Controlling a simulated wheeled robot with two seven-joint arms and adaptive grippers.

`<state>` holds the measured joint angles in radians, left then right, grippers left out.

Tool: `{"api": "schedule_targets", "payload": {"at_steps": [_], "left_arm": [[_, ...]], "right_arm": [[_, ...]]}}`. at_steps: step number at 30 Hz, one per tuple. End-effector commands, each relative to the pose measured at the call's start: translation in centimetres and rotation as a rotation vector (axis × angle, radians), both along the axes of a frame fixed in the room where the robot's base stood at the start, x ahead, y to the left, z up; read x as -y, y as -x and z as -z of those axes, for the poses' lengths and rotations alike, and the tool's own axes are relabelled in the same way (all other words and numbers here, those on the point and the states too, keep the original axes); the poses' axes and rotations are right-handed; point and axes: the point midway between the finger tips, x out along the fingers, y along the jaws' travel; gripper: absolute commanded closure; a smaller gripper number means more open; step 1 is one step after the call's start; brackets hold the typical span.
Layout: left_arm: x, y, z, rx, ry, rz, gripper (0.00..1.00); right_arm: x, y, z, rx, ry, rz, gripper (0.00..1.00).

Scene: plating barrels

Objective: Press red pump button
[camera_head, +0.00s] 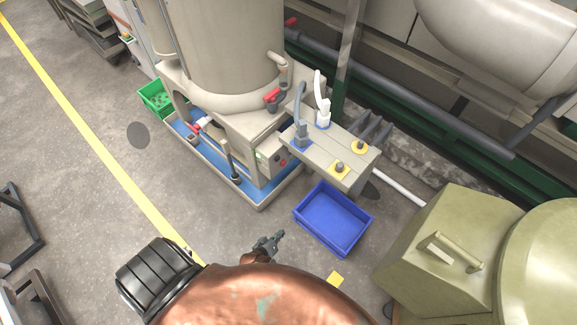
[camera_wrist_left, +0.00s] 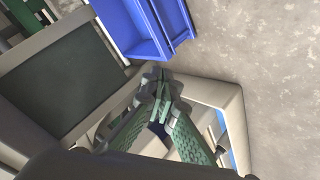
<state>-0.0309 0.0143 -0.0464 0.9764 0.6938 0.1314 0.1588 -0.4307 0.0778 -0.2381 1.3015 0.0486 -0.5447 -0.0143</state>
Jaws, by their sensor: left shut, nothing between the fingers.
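A small beige control box (camera_head: 272,152) sits on the side of the pump stand in the head view. A small red button (camera_head: 281,162) shows on its face, with a dark button close by. My left gripper (camera_head: 277,238) is shut and empty in the head view, below the box and well apart from it, left of the blue bin. In the left wrist view its green fingers (camera_wrist_left: 160,82) meet at their tips. I cannot make out the red button in that view. My right gripper is not in view.
A blue bin (camera_head: 332,240) stands on the floor below a beige panel (camera_head: 318,153) with yellow-ringed knobs. A large tank (camera_head: 222,50) rises from the stand, with a green bin (camera_head: 146,98) at its left. An olive machine (camera_head: 437,225) stands at right. Floor left of the stand is open.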

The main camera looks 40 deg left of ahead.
Motion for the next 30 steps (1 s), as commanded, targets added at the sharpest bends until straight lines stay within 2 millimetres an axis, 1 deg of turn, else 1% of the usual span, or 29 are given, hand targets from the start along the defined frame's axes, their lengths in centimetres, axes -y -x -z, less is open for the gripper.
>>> {"api": "schedule_targets", "payload": {"at_steps": [1,2,3,5,6,9,12,15,18,20,24,30], "left_arm": [[-0.2,-3.2,0.4,0.072,0.053,-0.076,1.0],[-0.5,-5.1,-0.1,0.119,0.088,-0.128,1.0],[-0.8,-7.5,-0.9,0.183,0.14,-0.199,1.0],[-1.5,-11.3,-2.1,0.285,0.229,-0.313,1.0],[-2.1,-13.6,-2.9,0.356,0.296,-0.397,1.0],[-3.8,-18.6,-4.8,0.523,0.476,-0.603,1.0],[-5.1,-22.0,-6.0,0.655,0.655,-0.788,1.0],[-6.1,-24.2,-6.8,0.751,0.809,-0.939,1.0],[-6.5,-25.5,-7.2,0.808,0.929,-1.047,1.0],[-6.6,-26.1,-7.5,0.83,0.981,-1.089,1.0],[-6.8,-26.7,-8.0,0.854,1.039,-1.138,1.0],[-6.8,-26.8,-8.4,0.857,1.047,-1.141,1.0]], "right_arm": [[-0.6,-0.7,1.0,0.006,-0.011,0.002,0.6],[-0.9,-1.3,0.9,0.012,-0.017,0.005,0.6],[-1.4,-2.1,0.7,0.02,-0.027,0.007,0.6],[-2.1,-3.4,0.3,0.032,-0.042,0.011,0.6],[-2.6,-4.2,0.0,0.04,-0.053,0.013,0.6],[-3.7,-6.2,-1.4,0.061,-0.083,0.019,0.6],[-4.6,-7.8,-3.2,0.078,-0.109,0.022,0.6],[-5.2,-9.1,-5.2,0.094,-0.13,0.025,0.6],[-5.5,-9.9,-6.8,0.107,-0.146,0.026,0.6],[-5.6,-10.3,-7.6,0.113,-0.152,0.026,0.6],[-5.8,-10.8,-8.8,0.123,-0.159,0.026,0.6],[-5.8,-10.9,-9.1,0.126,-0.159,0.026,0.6]]}}
